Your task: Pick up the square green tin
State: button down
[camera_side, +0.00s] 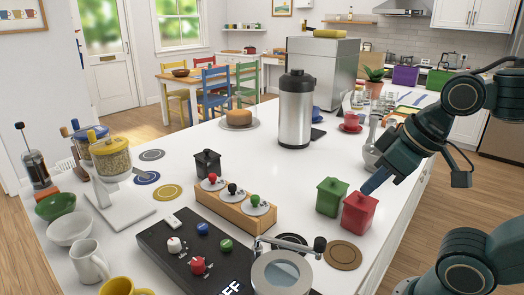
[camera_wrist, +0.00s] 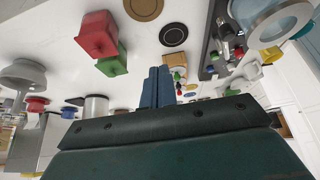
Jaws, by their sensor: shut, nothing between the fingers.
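The square green tin (camera_side: 331,198) stands upright on the white counter, with a knobbed lid. In the wrist view the green tin (camera_wrist: 113,65) is left of my fingers, partly hidden by a square red tin (camera_wrist: 97,36). The red tin (camera_side: 359,214) stands close beside it in the side view. My gripper (camera_side: 374,181) is shut and empty, its blue fingers just above and right of the red tin in the side picture. In the wrist view the closed fingers (camera_wrist: 157,87) have a clear gap to the green tin.
A wooden stand (camera_side: 236,206) with several knobbed tools is left of the tins. A black tin (camera_side: 208,164) stands behind it. A brown round mat (camera_side: 342,254) lies in front of the red tin. A steel flask (camera_side: 295,108) stands farther back. Counter behind the green tin is clear.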

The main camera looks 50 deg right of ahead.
jog(key=shift+c, duration=1.3)
grip_release()
jog(key=shift+w+d, duration=0.1)
jog(key=w+d+f, duration=0.1)
jog(key=w+d, duration=0.3)
jog(key=d, duration=0.3)
jog(key=w+d+f+g, duration=0.1)
jog(key=w+d+f, duration=0.1)
jog(key=w+d, duration=0.3)
jog(key=d, duration=0.2)
jog(key=shift+w+d+f, duration=0.15)
jog(key=shift+d+f, duration=0.15)
jog(key=shift+d, duration=0.05)
jog(key=shift+f, duration=0.1)
